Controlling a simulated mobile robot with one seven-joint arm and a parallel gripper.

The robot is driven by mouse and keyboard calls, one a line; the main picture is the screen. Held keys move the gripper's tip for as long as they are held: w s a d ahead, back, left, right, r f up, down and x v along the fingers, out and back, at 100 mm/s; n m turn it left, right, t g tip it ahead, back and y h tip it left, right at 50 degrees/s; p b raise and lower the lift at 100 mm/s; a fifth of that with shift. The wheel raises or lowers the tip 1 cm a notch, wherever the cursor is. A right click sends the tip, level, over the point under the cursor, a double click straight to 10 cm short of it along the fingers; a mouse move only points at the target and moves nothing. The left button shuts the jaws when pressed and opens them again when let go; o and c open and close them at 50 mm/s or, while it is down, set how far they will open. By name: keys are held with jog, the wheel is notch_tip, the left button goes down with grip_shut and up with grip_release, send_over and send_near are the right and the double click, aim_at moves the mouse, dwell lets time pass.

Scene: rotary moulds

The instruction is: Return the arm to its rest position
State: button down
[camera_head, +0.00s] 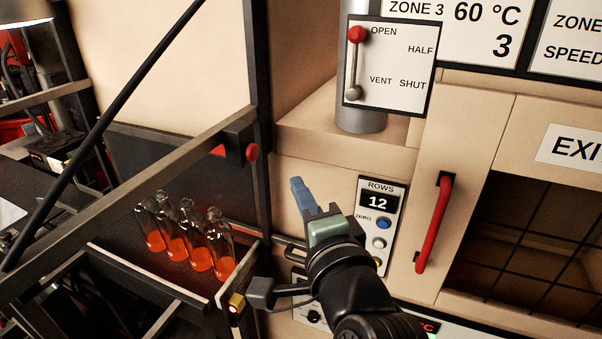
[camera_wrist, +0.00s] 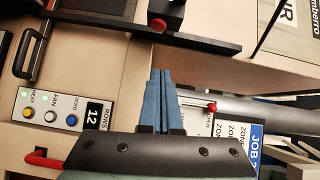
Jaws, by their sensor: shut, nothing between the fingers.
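My gripper (camera_head: 298,185) is in front of the beige machine front in the head view, left of the ROWS panel (camera_head: 372,225). Its blue fingers lie together and point up and to the left. In the wrist view the fingers (camera_wrist: 161,78) are side by side with nothing held between them. My dark arm comes up from the bottom edge of the head view. No rest position is marked in view.
Several bottles with orange liquid (camera_head: 187,240) stand on a mesh shelf left of my gripper. A dark rail with a red knob (camera_head: 252,152) is above them. A red door handle (camera_head: 434,222) is to the right, and a lever plate (camera_head: 395,70) is above.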

jog(key=s+r+n+t+h, duration=0.1)
jog(key=s+r+n+t, duration=0.2)
jog(key=r, duration=0.6)
jog(key=s+r+n+t+h, duration=0.2)
jog(key=s+r+n+t, duration=0.2)
jog(key=r, duration=0.6)
jog(key=s+r+n+t+h, duration=0.2)
jog(key=s+r+n, duration=0.4)
jog(key=r, duration=0.3)
jog(key=shift+s+r+n+t+b, duration=0.25)
jog(key=shift+s+n+t+b, duration=0.15)
jog(key=shift+s+t, duration=0.45)
jog(key=c, duration=1.6)
grip_release()
jog(key=shift+d, duration=0.1)
